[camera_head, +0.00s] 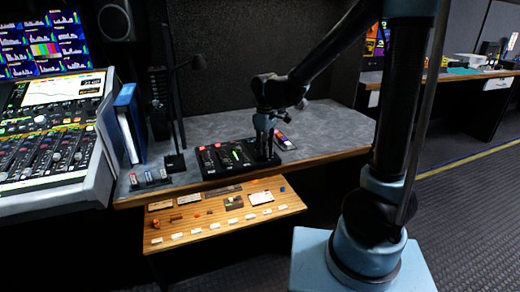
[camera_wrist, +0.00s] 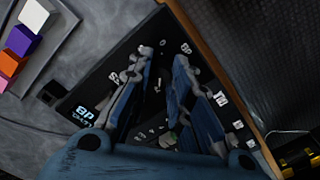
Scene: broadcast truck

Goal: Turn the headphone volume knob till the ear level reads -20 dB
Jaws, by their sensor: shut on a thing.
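A black panel (camera_head: 211,164) with small red and green lit parts lies on the grey desk in the head view. My gripper (camera_head: 264,150) points down at its right end. In the wrist view my two blue fingers (camera_wrist: 164,62) reach down to the black panel (camera_wrist: 78,101), which carries white numerals and letters. The fingers are closed on the headphone volume knob, which they and the dark shadow between them mostly hide. A small green spot shows low between the fingers. I cannot read the ear level or the knob's angle.
A grey tray with coloured blocks (camera_wrist: 19,41) lies beside the panel. A wooden shelf (camera_head: 220,226) with several small items juts out below the desk. A mixing console (camera_head: 50,140), a blue binder (camera_head: 129,122) and a thin upright microphone (camera_head: 177,115) stand to the left. The desk's right part is clear.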

